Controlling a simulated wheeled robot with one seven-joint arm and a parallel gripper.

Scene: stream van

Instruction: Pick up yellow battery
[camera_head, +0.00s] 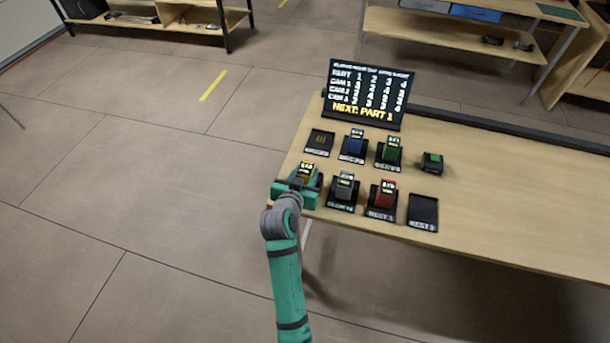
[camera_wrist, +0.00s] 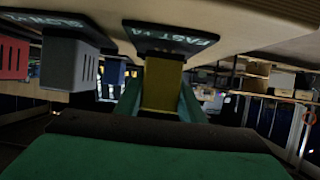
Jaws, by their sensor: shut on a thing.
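The yellow battery (camera_head: 307,171) is at the near left corner of the wooden table, at the left end of the front row. My gripper (camera_head: 298,186) reaches it from the table's left front edge. In the wrist view, which looks upside down, the yellow battery (camera_wrist: 162,84) stands between the two green fingers of my gripper (camera_wrist: 160,100), and they are shut on it. Its far end meets a black dock (camera_wrist: 170,40) lettered "FAST". I cannot tell whether the battery is still seated in that dock.
A grey battery (camera_head: 345,185) and a red battery (camera_head: 384,193) stand in docks to the right, then an empty black dock (camera_head: 423,211). Behind are an empty-looking dock (camera_head: 320,142), blue (camera_head: 355,143) and green (camera_head: 390,150) batteries, and a sign (camera_head: 367,94). The table's right side is clear.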

